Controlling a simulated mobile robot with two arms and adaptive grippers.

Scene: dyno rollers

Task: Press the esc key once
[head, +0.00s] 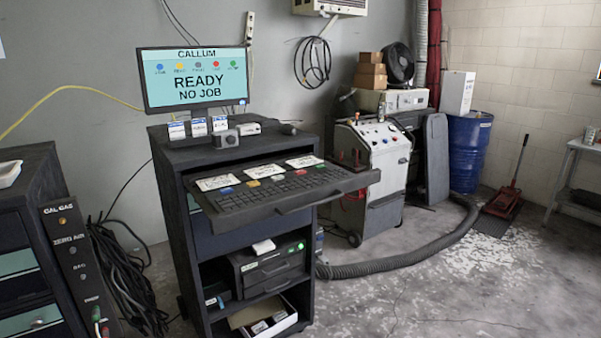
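The keyboard (285,186) is dark and lies on a pull-out tray (350,181) at the front of a dark cabinet, in the middle left of the head view. A few keys along its back edge are coloured, including a blue one (227,191) at the left and a yellow one (252,183). The key labels are too small to read, so I cannot pick out the esc key. Above it a monitor (195,78) shows "CALLUM", a row of coloured dots and "READY NO JOB". Neither of my grippers is in view.
White cards (218,182) lie behind the keys. Small boxes (198,127) stand below the monitor. A printer-like unit (270,268) sits on a lower shelf. A wheeled machine (372,170) and a grey hose (400,262) are to the right. Front-right floor is clear.

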